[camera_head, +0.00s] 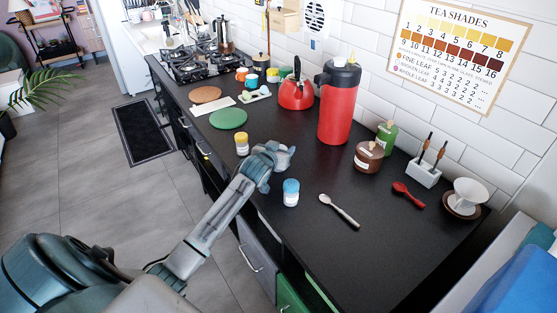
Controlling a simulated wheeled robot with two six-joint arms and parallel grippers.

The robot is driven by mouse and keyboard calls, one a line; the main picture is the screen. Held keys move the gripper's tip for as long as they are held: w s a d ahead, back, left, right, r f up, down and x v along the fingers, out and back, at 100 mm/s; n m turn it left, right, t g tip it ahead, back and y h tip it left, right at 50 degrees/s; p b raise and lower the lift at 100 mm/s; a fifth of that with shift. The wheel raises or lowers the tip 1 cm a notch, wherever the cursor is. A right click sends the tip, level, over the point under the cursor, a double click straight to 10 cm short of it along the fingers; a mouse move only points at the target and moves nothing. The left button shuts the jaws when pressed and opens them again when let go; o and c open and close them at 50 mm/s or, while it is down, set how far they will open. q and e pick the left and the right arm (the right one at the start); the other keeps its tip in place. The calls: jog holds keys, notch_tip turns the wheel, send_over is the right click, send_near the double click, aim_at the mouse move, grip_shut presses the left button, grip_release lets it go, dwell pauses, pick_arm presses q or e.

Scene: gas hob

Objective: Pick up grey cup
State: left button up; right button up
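My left gripper (284,155) is over the front part of the black counter, between a yellow-lidded jar and a blue-lidded jar. Its fingers are grey and small in the picture, so I cannot tell whether they are open or shut or hold anything. I cannot make out a grey cup clearly; one could be hidden at or behind the gripper. Small cups in other colours, an orange one (242,74) and a blue one (252,81), stand farther back near the hob. My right gripper is not in view.
The yellow-lidded jar (242,144) and blue-lidded jar (291,192) stand near the counter's front edge. A red kettle (295,95) and tall red flask (339,105) stand behind. A spoon (340,210) and white dripper (469,192) are at right. The counter's near end is clear.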

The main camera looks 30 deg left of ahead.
pick_arm(q)
jog(key=shift+r, duration=0.1)
jog(key=shift+r, duration=0.25)
jog(key=shift+s+a+r+b, duration=0.4)
jog(key=shift+s+a+r, duration=0.3)
jog(key=shift+s, duration=1.85)
jog(key=shift+s+a+r+b, duration=0.4)
jog(key=shift+s+a+r, duration=0.35)
jog(key=shift+s, duration=1.85)
jog(key=shift+s+a+r+b, duration=0.4)
jog(key=shift+s+a+r, duration=0.3)
jog(key=shift+s, duration=1.85)
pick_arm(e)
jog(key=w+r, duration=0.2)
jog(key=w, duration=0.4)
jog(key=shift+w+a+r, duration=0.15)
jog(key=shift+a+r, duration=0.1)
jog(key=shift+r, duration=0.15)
